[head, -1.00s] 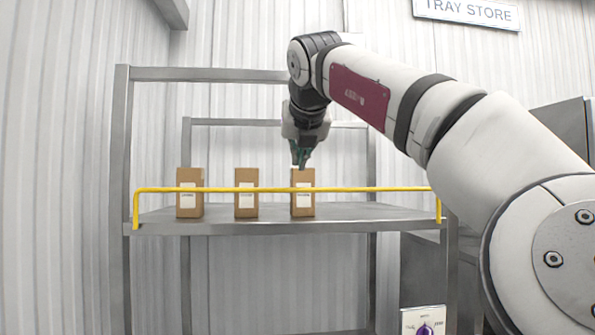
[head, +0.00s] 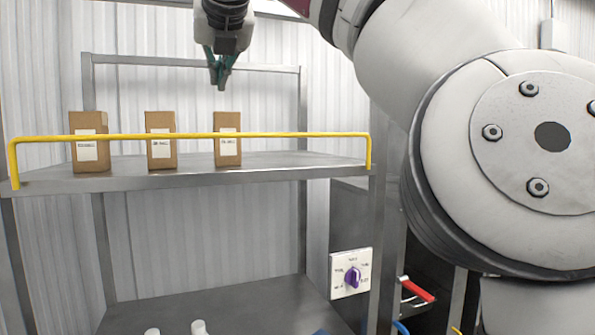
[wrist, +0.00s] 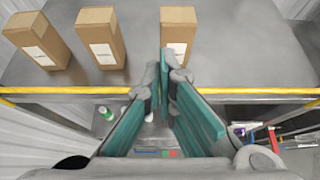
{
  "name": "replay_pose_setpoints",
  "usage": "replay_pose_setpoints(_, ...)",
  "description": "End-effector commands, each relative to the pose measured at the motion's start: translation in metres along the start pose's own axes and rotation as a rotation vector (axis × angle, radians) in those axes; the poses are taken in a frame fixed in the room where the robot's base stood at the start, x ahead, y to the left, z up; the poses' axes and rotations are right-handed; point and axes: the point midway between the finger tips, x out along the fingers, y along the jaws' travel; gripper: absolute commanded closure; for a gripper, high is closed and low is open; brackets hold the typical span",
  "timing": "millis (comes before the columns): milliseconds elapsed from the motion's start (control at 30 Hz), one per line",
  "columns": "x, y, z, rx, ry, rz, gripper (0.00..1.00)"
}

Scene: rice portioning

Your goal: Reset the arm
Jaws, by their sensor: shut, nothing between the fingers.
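My gripper (head: 219,86) is shut and empty. In the head view it points down above the right-hand brown carton (head: 227,140), with a clear gap between its tips and the carton's top. In the wrist view its teal fingers (wrist: 166,80) reach toward the shelf, and their tips overlap the front of the right-hand carton (wrist: 179,24). The three cartons stand upright in a row on the upper metal shelf (head: 270,168), each with a white label.
A yellow rail (head: 290,135) runs along the shelf's front edge. A purple dial (head: 353,277) on a white plate is on the rack's right side. White-topped bottles (head: 199,327) stand low down. A red-handled item (head: 417,290) is at lower right.

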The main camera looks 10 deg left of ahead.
Motion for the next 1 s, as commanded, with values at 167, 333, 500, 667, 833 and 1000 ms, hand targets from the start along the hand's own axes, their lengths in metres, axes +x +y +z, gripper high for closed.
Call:
replay_pose_setpoints(167,-0.013,-0.017,0.026,-0.125,-0.136,-0.119,1.0)
replay_pose_setpoints(333,-0.057,-0.042,0.077,-0.512,-0.429,-0.399,1.0)
replay_pose_setpoints(500,-0.092,-0.04,0.092,-1.029,-0.617,-0.632,1.0)
replay_pose_setpoints(667,-0.087,-0.041,0.053,-1.563,-0.617,-0.734,1.0)
replay_pose_setpoints(833,-0.054,-0.075,-0.041,-2.089,-0.432,-0.664,1.0)
replay_pose_setpoints(1000,-0.031,-0.127,-0.143,-2.405,-0.198,-0.467,1.0)
